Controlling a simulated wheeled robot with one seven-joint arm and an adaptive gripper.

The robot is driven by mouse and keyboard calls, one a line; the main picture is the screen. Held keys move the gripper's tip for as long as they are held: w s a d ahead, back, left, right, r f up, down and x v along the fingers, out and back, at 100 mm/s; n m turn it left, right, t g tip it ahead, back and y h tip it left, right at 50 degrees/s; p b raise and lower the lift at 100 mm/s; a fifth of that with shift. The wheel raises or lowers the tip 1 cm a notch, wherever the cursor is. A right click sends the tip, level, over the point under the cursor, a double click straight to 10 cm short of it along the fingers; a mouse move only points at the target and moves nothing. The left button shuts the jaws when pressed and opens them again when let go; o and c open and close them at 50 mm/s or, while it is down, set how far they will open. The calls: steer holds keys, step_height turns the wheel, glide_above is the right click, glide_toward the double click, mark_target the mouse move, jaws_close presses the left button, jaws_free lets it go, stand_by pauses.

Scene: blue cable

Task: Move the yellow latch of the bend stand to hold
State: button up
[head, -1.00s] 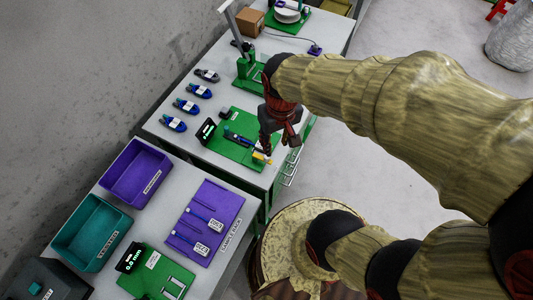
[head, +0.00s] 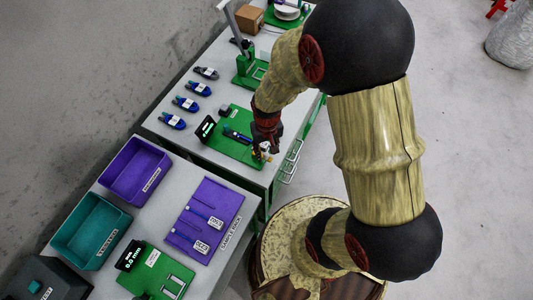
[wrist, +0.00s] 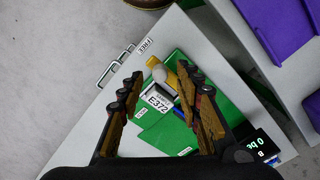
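The bend stand is a green plate (head: 222,145) on the grey table, with a small dark display (head: 206,128) and a dark blue piece lying across it. Its yellow latch (head: 264,158) is at the plate's right front end, partly hidden by my gripper (head: 266,143). In the wrist view the latch (wrist: 171,77) shows as a yellow piece with a pale round knob (wrist: 159,73) beside it. My gripper (wrist: 161,84) is open, its fingers apart on either side of the latch area. Whether either finger touches the latch cannot be told. A white tag marked E372 (wrist: 158,101) lies between the fingers.
Several blue-and-black connectors (head: 186,104) lie in a row left of the stand. A green stand with a post (head: 249,72) is behind. A purple bin (head: 138,170), a teal bin (head: 92,230) and a purple sample rack (head: 203,220) occupy the nearer table.

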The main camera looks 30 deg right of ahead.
steer(key=shift+f, duration=1.1)
steer(key=shift+c, duration=1.2)
jaws_close()
